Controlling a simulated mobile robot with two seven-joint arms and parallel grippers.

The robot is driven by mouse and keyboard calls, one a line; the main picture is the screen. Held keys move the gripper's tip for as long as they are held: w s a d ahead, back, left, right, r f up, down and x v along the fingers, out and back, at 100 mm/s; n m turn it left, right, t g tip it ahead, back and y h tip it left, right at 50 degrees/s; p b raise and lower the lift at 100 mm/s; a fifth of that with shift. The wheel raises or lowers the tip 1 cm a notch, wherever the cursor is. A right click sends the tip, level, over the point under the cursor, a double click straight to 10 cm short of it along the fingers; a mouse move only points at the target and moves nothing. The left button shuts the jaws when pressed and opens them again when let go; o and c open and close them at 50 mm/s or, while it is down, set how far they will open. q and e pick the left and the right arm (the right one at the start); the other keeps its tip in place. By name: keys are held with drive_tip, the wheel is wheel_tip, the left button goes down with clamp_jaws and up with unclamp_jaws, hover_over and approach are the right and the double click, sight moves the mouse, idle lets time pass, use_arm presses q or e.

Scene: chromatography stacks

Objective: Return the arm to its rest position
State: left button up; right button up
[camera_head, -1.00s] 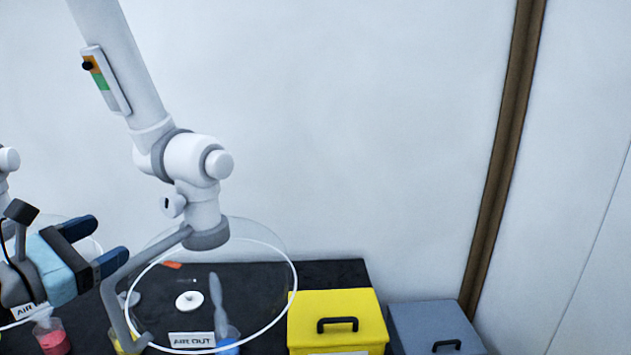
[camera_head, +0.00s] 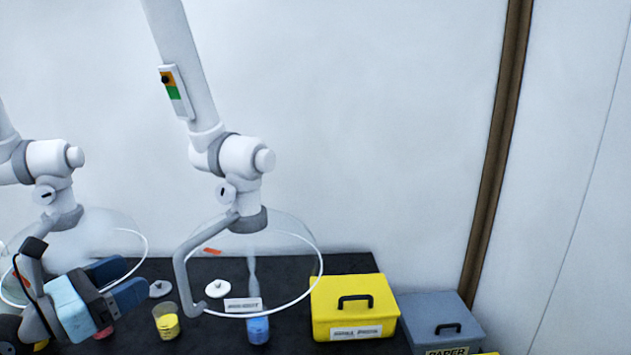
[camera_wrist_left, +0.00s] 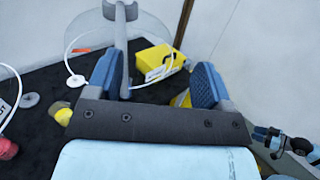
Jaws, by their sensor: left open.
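My left gripper (camera_head: 122,281) is at the lower left of the head view, its two dark blue fingers spread with nothing between them. It is left of the grey handle (camera_head: 182,275) of the nearer clear extraction hood (camera_head: 285,232), with a gap between. The left wrist view also shows the open fingers (camera_wrist_left: 157,78), with the hood's grey handle (camera_wrist_left: 124,60) beyond them near the left finger. An arm end with a dark blue tip (camera_wrist_left: 268,135), likely my right gripper, shows at that view's right edge; its jaws are too small to read.
A black table (camera_head: 350,264) holds cups of yellow (camera_head: 167,325) and blue (camera_head: 258,331) material and white discs. A yellow box (camera_head: 353,300) and a grey box (camera_head: 440,318) stand at the right. A second hood (camera_head: 95,235) hangs at the left.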

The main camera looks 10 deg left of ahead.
use_arm(q)
drive_tip(key=s+d+f+n+y+p, duration=0.3)
drive_tip(key=d+f+n+p, duration=0.15)
drive_tip(key=f+n, duration=0.95)
drive_tip(key=s+d+f+n+y+p, duration=0.35)
drive_tip(key=f+n, duration=0.65)
drive_tip(key=n, duration=0.9)
drive_tip(key=s+d+f+n+g+p, duration=0.1)
drive_tip(key=s+d+f+n+g, duration=0.4)
drive_tip(key=s+d+f, duration=0.2)
wheel_tip(320, 180, down, 3)
drive_tip(key=shift+s+d+f+n+g+h, duration=0.15)
drive_tip(key=shift+d+n+g+h, duration=0.25)
drive_tip(key=shift+d, duration=0.75)
use_arm(e)
wheel_tip(320, 180, up, 9)
drive_tip(key=shift+d, duration=0.35)
drive_tip(key=shift+w+r, duration=0.15)
